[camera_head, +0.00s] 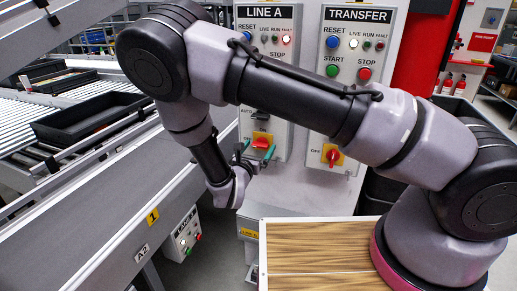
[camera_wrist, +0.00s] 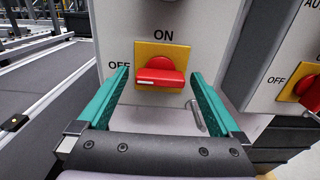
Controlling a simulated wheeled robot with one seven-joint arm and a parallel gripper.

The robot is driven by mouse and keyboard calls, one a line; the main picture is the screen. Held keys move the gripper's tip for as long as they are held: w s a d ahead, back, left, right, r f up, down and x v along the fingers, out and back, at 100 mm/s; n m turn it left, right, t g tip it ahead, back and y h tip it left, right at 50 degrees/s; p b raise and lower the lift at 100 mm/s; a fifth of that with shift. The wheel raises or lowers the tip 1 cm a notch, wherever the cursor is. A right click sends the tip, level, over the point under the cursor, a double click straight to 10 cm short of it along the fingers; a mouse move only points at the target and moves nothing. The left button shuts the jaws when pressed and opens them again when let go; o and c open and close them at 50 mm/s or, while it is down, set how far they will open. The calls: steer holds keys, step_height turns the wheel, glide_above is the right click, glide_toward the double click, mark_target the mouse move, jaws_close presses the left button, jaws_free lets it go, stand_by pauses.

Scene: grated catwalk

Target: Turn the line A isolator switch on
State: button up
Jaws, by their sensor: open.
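The line A isolator switch has a red handle (camera_wrist: 160,72) on a yellow plate (camera_wrist: 148,51), low on the LINE A panel (camera_head: 270,62). The handle lies level, its white mark towards OFF at the left; ON is printed above. The handle also shows in the head view (camera_head: 261,143), partly behind my gripper. My gripper (camera_wrist: 160,80) is open, with one teal finger to the left of the handle and one to the right. I see gaps at both sides; its depth from the panel is hard to tell.
A conveyor (camera_head: 92,215) runs at the left. A wooden top (camera_head: 318,250) lies below the panels.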

steer(key=shift+c, duration=0.3)
steer(key=c, duration=1.3)
steer(key=shift+o, duration=0.2)
steer(key=m, duration=1.3)
steer(key=shift+m, duration=2.5)
